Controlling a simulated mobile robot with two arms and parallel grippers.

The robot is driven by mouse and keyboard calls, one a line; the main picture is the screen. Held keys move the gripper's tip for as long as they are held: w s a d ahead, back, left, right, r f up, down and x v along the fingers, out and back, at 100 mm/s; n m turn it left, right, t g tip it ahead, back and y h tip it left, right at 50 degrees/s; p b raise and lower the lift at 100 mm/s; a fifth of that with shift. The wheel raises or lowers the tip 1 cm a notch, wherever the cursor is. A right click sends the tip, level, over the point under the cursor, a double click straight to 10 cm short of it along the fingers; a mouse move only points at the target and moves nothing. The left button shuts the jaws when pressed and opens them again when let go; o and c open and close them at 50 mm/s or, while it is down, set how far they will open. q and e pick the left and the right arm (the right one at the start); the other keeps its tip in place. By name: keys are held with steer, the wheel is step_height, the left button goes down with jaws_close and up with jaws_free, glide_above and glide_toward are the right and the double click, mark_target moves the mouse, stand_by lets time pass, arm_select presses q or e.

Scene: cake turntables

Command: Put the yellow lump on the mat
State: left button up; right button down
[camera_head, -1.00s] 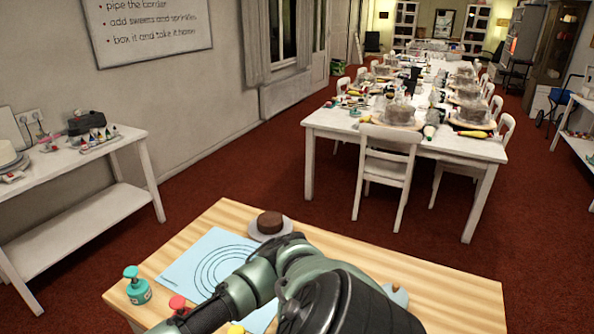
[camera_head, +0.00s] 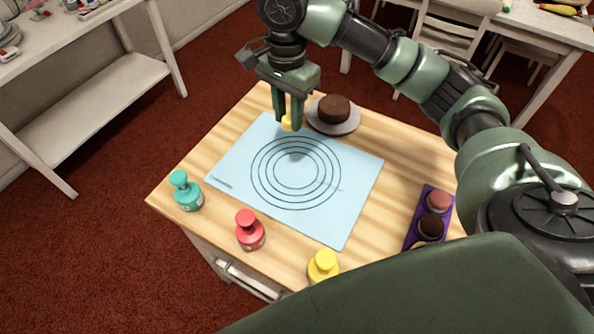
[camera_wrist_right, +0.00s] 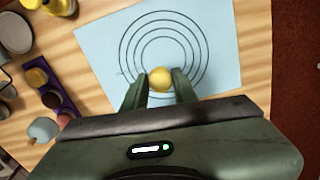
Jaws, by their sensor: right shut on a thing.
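My right gripper (camera_head: 289,120) is shut on the yellow lump (camera_head: 287,123), a small round ball held between its fingertips. In the head view it hangs above the far part of the light blue mat (camera_head: 233,165), which has several dark concentric rings. In the right wrist view the lump (camera_wrist_right: 161,79) sits between the fingertips (camera_wrist_right: 160,88), in front of the rings of the mat (camera_wrist_right: 222,66). A faint shadow lies on the mat below. My left gripper is not in view.
A brown cake on a grey plate (camera_head: 346,127) stands right beside the gripper. Teal (camera_head: 186,193), red (camera_head: 250,232) and yellow (camera_head: 323,264) bottles line the near side. A purple tray (camera_head: 416,227) with round lumps lies at the right. The mat's surface is clear.

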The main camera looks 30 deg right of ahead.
mark_target(290, 178)
steer(key=shift+m, duration=0.3)
step_height(290, 178, down, 19)
steer(key=shift+f, duration=0.1)
steer(key=c, duration=1.1)
jaws_free()
step_height(290, 178, up, 12)
